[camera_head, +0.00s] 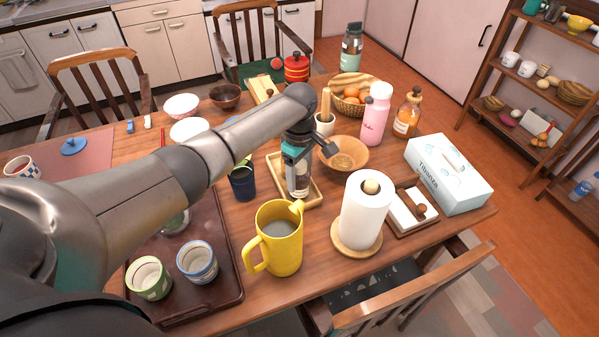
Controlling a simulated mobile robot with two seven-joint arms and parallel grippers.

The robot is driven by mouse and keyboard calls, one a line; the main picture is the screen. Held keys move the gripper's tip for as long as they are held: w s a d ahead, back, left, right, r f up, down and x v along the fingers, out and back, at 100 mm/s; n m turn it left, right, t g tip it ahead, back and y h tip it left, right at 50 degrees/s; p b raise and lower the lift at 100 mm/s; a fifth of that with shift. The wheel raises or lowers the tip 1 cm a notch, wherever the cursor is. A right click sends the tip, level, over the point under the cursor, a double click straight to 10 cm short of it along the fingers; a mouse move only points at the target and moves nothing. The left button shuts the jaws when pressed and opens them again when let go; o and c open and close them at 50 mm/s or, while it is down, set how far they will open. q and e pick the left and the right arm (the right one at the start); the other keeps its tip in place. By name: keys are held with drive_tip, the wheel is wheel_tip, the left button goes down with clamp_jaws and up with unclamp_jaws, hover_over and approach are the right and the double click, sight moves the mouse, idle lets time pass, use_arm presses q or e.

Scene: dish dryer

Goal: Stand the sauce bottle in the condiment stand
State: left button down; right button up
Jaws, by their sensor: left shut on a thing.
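My left gripper (297,153) reaches in from the left and is shut on a clear bottle, which I take as the sauce bottle (299,181). The bottle hangs roughly upright below the fingers, its top hidden by the gripper. It shows over a shallow light-wood tray, which I take as the condiment stand (275,170). I cannot tell whether the bottle's base touches the tray floor. My right gripper is not in view.
A dark blue cup (243,184) stands just left of the tray and a wooden bowl (344,157) just right. A yellow pitcher (279,243) and a paper towel roll (365,212) stand in front. A brown tray (228,265) holds cups at front left.

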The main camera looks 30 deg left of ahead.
sight(300, 163)
use_arm(q)
drive_tip(key=shift+c, duration=0.3)
unclamp_jaws()
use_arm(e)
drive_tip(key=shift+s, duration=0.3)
use_arm(q)
drive_tip(key=shift+r, duration=0.1)
wheel_tip(300, 163, up, 4)
drive_tip(key=shift+r+p, duration=0.25)
drive_tip(key=shift+p, duration=0.65)
wheel_tip(300, 163, up, 7)
drive_tip(key=shift+r+p, duration=0.1)
drive_tip(key=shift+p, duration=1)
drive_tip(key=shift+r, duration=0.2)
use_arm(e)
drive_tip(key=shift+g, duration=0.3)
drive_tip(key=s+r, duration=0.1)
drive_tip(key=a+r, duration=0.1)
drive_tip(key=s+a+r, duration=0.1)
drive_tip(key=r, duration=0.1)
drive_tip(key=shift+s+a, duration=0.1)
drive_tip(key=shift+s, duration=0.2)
